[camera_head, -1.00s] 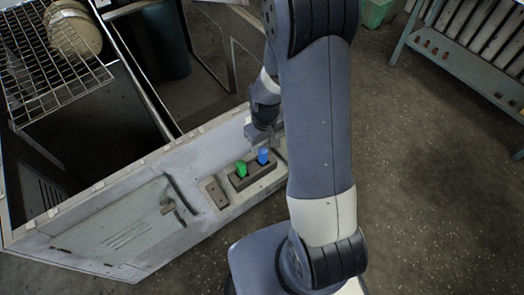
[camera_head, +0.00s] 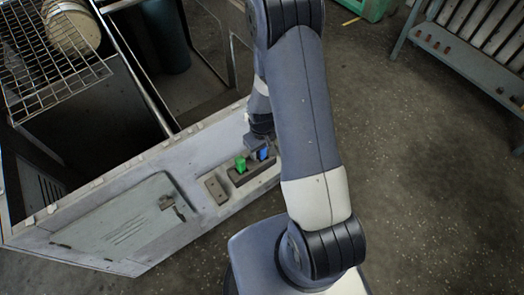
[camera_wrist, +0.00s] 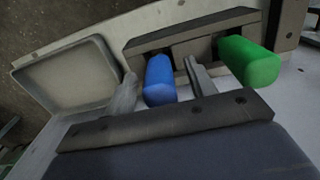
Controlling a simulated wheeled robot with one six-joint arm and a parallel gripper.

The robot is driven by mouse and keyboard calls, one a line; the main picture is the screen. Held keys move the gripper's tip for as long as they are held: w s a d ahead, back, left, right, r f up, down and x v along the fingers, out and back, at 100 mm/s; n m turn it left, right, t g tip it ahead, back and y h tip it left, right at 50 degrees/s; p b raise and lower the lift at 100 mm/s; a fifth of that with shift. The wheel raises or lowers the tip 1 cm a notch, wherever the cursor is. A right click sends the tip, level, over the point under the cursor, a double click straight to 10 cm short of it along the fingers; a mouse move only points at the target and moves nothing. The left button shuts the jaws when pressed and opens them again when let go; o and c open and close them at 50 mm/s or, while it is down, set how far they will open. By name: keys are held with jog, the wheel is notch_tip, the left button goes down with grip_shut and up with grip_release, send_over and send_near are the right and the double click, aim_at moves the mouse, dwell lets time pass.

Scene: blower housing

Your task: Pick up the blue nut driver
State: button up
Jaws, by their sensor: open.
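The blue nut driver (camera_head: 263,154) stands in a dark holder (camera_head: 250,177) on the pale housing panel; only its handle shows. In the wrist view the blue handle (camera_wrist: 159,80) lies between the two fingers of my gripper (camera_wrist: 162,84), with gaps on both sides. My gripper (camera_head: 259,145) is open around the handle and holds nothing. In the head view the gripper partly covers the blue handle. The lower part of the driver is hidden in the holder.
A green-handled tool (camera_head: 240,164) stands in the same holder, also showing in the wrist view (camera_wrist: 249,61), close beside one finger. A wire rack (camera_head: 50,60) and open bay lie beyond the panel.

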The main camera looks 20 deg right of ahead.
jog(key=shift+c, duration=0.4)
grip_shut()
jog(key=shift+r, duration=0.15)
jog(key=shift+r, duration=4.9)
